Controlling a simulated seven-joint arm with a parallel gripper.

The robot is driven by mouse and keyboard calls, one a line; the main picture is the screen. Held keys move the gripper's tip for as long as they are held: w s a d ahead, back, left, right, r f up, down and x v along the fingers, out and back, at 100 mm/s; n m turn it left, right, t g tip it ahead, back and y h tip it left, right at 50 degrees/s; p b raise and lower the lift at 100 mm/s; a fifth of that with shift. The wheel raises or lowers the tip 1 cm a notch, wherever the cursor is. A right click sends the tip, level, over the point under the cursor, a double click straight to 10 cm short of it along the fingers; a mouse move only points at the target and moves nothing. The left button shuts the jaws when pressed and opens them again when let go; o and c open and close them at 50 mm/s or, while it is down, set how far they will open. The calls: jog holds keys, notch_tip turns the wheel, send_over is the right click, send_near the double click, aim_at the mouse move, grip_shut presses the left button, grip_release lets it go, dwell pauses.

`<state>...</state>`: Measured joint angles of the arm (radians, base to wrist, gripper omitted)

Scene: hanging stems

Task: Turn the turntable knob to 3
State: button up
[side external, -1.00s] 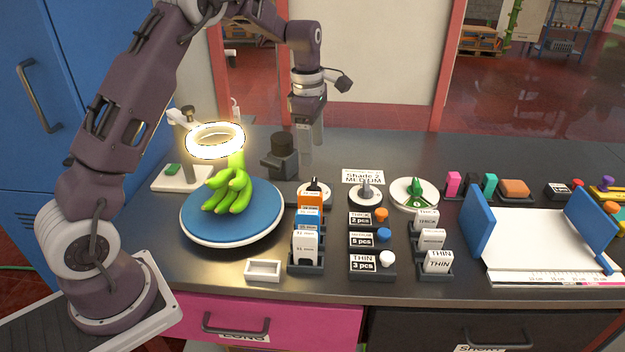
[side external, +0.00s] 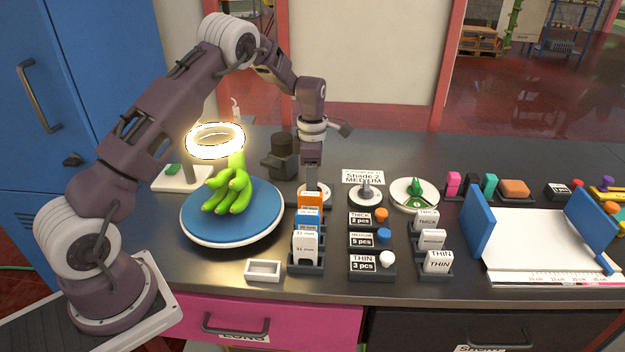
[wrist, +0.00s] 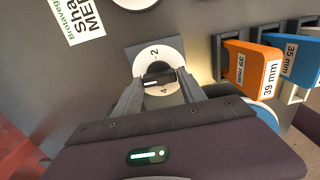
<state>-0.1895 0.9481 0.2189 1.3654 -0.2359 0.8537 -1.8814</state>
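The turntable knob (wrist: 158,79) is a dark bar with a white mark, on a white dial (wrist: 172,54). The dial shows a 2 and a 4; its 3 is not readable. My gripper (wrist: 160,78) is down over the dial, its two fingers on either side of the knob and seemingly apart from it. In the side external view, my gripper (side external: 312,180) hides the knob and most of the dial (side external: 326,192). The turntable (side external: 235,238) has a blue top and white rim, and carries a green banana bunch (side external: 228,190).
Orange and blue gauge tags (side external: 311,200) stand in a rack just in front of the dial. A glowing ring lamp (side external: 215,141) hangs over the turntable. A dark post (side external: 283,155) stands behind the dial.

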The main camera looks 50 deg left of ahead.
jog(key=c, duration=0.8)
jog(key=shift+m, duration=0.3)
